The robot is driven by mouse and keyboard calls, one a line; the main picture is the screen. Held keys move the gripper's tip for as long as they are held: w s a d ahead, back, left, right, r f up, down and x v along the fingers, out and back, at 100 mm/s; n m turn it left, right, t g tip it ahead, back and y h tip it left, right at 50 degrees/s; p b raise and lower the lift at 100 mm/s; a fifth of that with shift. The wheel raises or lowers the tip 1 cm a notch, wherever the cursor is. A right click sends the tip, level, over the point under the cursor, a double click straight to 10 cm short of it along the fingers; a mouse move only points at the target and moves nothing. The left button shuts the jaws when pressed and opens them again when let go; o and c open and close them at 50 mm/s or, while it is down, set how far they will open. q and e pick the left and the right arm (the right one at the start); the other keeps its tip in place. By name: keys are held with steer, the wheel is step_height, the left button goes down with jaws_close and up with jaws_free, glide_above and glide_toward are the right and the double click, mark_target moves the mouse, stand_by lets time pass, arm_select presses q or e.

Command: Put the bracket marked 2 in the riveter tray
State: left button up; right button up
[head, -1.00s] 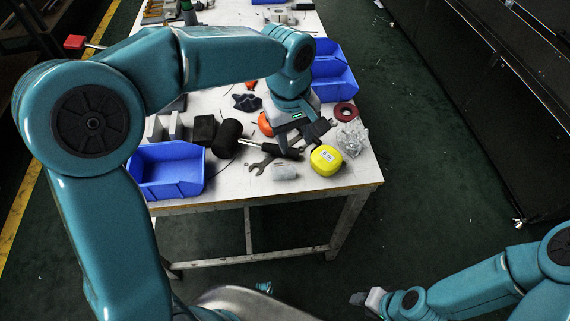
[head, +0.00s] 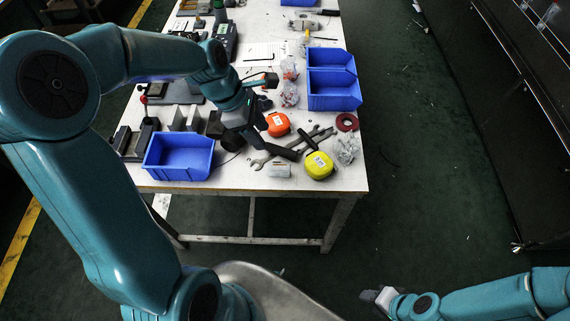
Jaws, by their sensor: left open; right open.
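I cannot make out a number 2 on any part, so I cannot tell which is the bracket. Two grey upright metal pieces (head: 177,118) stand behind the front-left blue bin (head: 181,173). A small pale grey piece (head: 279,170) lies near the table's front edge. Which container is the riveter tray is unclear; two more blue bins (head: 333,97) stand at the back right. My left gripper (head: 256,138) is open over the table, right of the front-left bin, its fingers partly lost against dark tools. My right gripper (head: 372,296) is open and empty, low beside the table.
A yellow tape measure (head: 319,165), an orange one (head: 278,124), wrenches (head: 262,160), a red ring (head: 347,122) and clear bags (head: 290,95) crowd the table (head: 225,185). A black mallet handle lies near my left gripper. Floor right of the table is open.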

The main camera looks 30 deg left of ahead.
arm_select(q)
steer(key=a, duration=0.1)
glide_above(279, 168)
steer(key=a, duration=0.2)
steer(key=shift+n, duration=0.3)
steer(key=f, duration=0.6)
steer(key=s+f, duration=0.1)
steer(key=f, duration=0.2)
steer(key=shift+f, duration=0.35)
steer(key=x, duration=0.5)
steer(key=shift+a+f, duration=0.15)
steer(key=shift+f, duration=0.15)
steer(key=shift+s+r, duration=0.1)
jaws_close()
